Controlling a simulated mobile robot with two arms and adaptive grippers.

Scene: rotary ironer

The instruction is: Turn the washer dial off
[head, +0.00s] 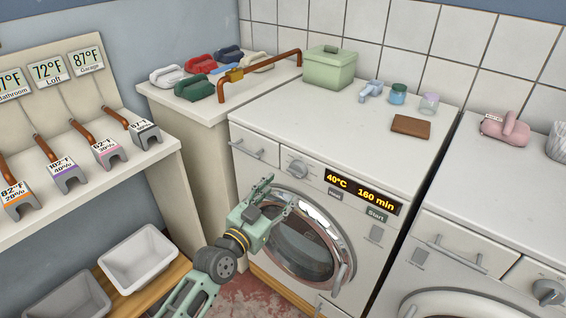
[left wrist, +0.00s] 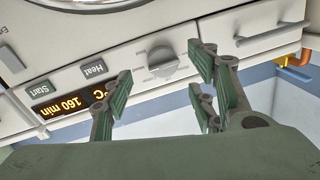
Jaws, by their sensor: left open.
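The washer (head: 300,225) is white with a round glass door, and its lit display (head: 362,192) reads 40°C and 160 min. The washer dial (head: 297,167) is a grey round knob on the front panel, left of the display. In the left wrist view the dial (left wrist: 162,60) shows upside down beyond the fingers. My left gripper (head: 276,194) is green, open and empty. It is in front of the washer, below the dial and near the upper part of the door, apparently apart from the dial. My right gripper is not in view.
A drawer handle (head: 248,151) is left of the dial, and the Start button (head: 376,215) is below the display. A second machine with its own dial (head: 548,292) stands at the right. A green box (head: 329,68) and a brown wallet-like item (head: 411,127) sit on top.

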